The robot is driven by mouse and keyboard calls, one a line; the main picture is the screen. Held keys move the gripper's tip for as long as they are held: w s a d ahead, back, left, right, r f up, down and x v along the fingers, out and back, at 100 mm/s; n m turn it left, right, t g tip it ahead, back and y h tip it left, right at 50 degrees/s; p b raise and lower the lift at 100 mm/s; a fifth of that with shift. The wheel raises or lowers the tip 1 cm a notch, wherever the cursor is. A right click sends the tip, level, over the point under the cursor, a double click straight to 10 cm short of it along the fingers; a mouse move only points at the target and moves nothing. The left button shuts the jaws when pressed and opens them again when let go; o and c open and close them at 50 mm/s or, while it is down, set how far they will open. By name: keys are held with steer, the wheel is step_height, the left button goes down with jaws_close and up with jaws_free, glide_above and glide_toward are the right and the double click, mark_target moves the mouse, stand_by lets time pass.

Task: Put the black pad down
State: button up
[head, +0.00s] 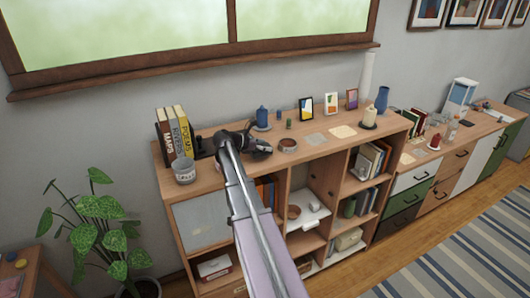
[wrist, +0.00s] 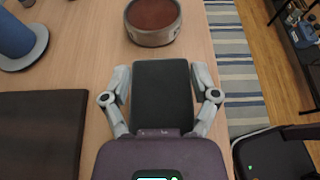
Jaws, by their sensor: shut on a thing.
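My gripper (wrist: 161,78) is shut on the black pad (wrist: 161,98), a flat dark rectangle between its two grey fingers in the wrist view. Its far edge points toward a round grey bowl (wrist: 153,36) with a reddish-brown inside. The pad is over the wooden cabinet top (wrist: 90,75); I cannot tell whether it touches the wood. In the head view my gripper (head: 260,147) is at the cabinet top, left of the bowl (head: 288,146), and the pad cannot be made out clearly there.
A dark flat panel (wrist: 40,135) lies left of my gripper. A blue candle (head: 262,116) stands on a saucer behind it. Books (head: 178,132) and a grey cup (head: 184,170) are at the left end. The cabinet edge is close.

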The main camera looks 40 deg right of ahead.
steer(key=shift+f+b, duration=0.55)
steer(key=shift+f, duration=0.3)
steer(key=shift+f, duration=0.2)
steer(key=o, duration=0.8)
steer(key=p+v, duration=0.1)
steer(key=v, duration=0.3)
steer(key=p+v, duration=0.2)
steer(key=v, duration=0.2)
steer(key=p+v, duration=0.1)
steer(key=v, duration=0.3)
steer(key=shift+s+a+r+p, duration=0.2)
steer(key=shift+r+p, duration=0.1)
steer(key=shift+p, duration=0.05)
steer(key=shift+w+a+r, duration=0.15)
steer(key=shift+a, duration=0.55)
